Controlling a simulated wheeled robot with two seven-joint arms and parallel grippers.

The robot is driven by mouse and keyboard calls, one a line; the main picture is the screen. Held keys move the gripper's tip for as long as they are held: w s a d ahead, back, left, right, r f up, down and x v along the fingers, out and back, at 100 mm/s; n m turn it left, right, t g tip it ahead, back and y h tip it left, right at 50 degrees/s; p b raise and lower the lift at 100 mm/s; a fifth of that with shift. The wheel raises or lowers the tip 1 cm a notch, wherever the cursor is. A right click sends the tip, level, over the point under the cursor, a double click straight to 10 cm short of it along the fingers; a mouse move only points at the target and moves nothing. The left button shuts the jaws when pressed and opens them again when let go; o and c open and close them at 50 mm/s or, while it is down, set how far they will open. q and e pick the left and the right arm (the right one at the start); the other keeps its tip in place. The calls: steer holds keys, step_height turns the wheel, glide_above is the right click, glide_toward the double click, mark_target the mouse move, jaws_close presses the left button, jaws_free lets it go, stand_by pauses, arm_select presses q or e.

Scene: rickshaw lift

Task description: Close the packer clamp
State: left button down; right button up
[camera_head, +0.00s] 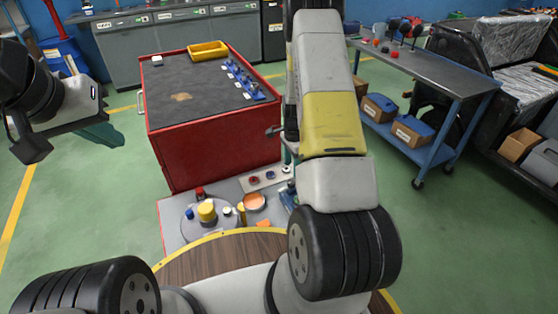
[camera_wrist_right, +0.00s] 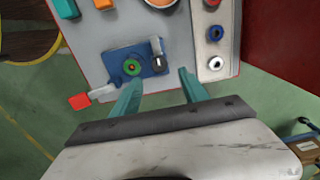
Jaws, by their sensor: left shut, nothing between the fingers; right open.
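A blue clamp-like fixture (camera_wrist_right: 154,52) lies on the grey panel in the right wrist view. It has a green ring with a red centre, a small black-and-white post and a pale lever (camera_wrist_right: 103,92) with a red tip (camera_wrist_right: 79,101) pointing left. I take it for the packer clamp. My right gripper (camera_wrist_right: 158,78) is open, with its teal fingertips at the near edge of the fixture; contact cannot be told. In the head view my right arm hides most of this area. My left gripper (camera_head: 104,135) is shut and empty at the left, far from the panel.
The grey panel (camera_head: 172,232) carries a round plate with a yellow knob (camera_head: 207,211) and an orange disc (camera_head: 254,201). A red cabinet (camera_head: 215,148) stands directly behind it. A wooden round top (camera_head: 180,268) is in front. Open green floor lies left.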

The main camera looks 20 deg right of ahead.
mark_target(291, 182)
step_height(291, 182, down, 8)
steer(key=shift+r, duration=0.1)
stand_by(0.4)
jaws_close()
